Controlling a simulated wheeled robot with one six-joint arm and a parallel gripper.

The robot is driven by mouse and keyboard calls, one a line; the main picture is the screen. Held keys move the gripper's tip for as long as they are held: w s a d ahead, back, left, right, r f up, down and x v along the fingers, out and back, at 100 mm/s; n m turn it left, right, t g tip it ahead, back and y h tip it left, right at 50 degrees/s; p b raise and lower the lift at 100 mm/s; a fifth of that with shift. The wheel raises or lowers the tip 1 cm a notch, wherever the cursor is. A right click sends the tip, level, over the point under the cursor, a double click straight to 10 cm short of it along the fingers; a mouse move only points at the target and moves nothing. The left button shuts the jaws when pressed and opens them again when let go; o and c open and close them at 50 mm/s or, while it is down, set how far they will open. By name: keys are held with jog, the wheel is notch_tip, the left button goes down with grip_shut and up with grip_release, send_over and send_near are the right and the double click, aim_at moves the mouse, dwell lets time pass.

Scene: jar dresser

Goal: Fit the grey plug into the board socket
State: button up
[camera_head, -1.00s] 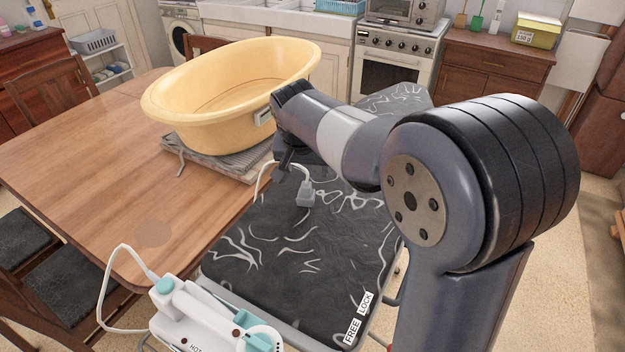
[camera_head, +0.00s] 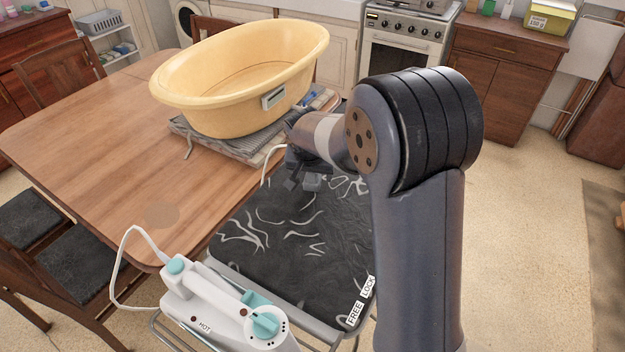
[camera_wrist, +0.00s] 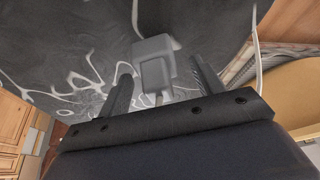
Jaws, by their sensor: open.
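The grey plug (camera_wrist: 153,72) lies on the dark, white-veined cover of the ironing board (camera_head: 275,240). In the wrist view it sits between the two fingers of my open gripper (camera_wrist: 160,68), with a visible gap to the finger on either side. I cannot tell how far below the fingertips it is. A white cord (camera_head: 272,160) runs near it. In the head view my gripper (camera_head: 304,180) is low over the far part of the board and mostly covers the plug. I cannot make out the board socket in either view.
A white and teal iron (camera_head: 215,305) stands at the board's near end, with a white cord looping left. A yellow tub (camera_head: 215,110) sits on folded cloth on the wooden table (camera_head: 90,160), left of my arm. The board's near middle is clear.

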jog(key=shift+c, duration=0.3)
jog(key=c, duration=1)
